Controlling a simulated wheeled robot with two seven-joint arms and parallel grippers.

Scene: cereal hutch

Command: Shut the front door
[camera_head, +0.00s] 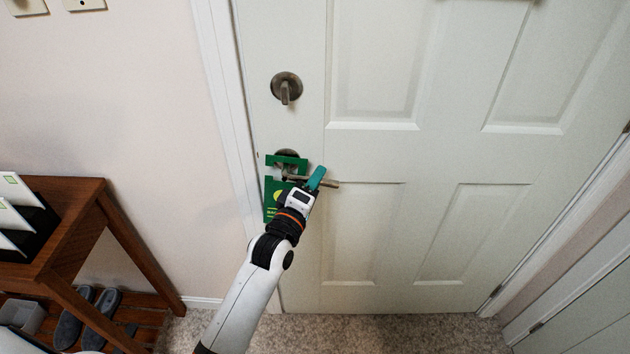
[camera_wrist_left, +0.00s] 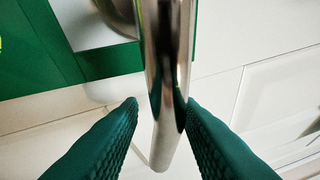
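The front door (camera_head: 380,150) is pale, panelled and fills most of the head view. Its left edge lies along the white frame (camera_head: 222,120), and it looks shut or nearly so; I cannot tell whether it is latched. A metal lever handle (camera_head: 331,184) points right. My left gripper (camera_head: 317,177) is at the lever. In the left wrist view, the lever (camera_wrist_left: 166,80) lies between its teal fingers, close to or touching the right one, with a small gap on the left. My right gripper is not in view.
A green hanger tag (camera_head: 270,207) hangs at the handle. A deadbolt (camera_head: 286,88) sits above it. A wooden table (camera_head: 88,200) with shoes (camera_head: 100,303) on its lower shelf stands at left. Carpet (camera_head: 400,333) in front of the door is clear.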

